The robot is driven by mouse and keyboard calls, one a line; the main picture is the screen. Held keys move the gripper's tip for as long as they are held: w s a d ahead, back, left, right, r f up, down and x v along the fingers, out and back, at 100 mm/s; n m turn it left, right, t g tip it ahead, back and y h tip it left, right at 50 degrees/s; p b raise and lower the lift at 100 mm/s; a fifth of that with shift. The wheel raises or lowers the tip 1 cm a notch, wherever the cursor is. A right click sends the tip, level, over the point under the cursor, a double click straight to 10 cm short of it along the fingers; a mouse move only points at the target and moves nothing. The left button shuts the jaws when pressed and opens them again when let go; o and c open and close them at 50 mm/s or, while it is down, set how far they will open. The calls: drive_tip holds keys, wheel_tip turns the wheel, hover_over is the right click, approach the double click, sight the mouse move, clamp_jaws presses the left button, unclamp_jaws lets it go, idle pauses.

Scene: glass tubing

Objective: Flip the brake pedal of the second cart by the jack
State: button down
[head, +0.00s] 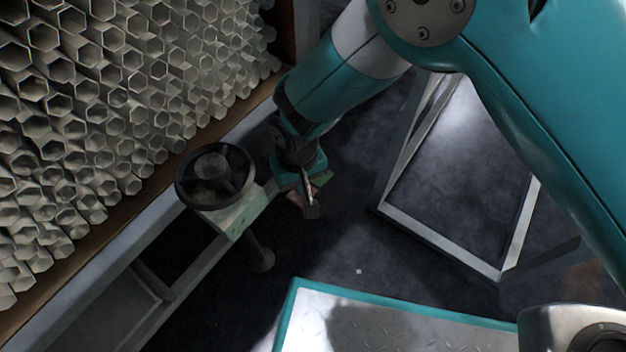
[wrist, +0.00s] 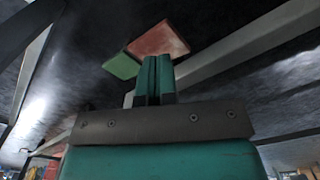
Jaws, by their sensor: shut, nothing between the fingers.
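The brake pedal shows in the wrist view as a red plate (wrist: 160,38) and a green plate (wrist: 122,66) side by side. My gripper (wrist: 154,60) is shut and empty, with its fingertips just at the lower edge of the red plate in that view. I cannot tell whether they touch. In the head view my gripper (head: 311,208) points down beside the cart, and the pedal is small and mostly hidden by it. The jack (head: 240,213), with a dark handwheel on top, stands just left of my gripper at the cart's edge.
A cart with a pale rail (head: 102,258) carries stacked hexagonal glass tubes (head: 110,100) at the left. A metal frame (head: 440,243) stands on the right. A teal-edged plate (head: 370,325) is at the bottom. Dark floor lies between them.

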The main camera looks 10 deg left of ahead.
drive_tip(key=shift+f+b, duration=0.7)
drive_tip(key=shift+f, duration=0.95)
idle(1.0)
wheel_tip(320, 180, up, 7)
drive_tip(key=p, duration=0.7)
drive_tip(key=shift+r, duration=0.1)
idle(0.5)
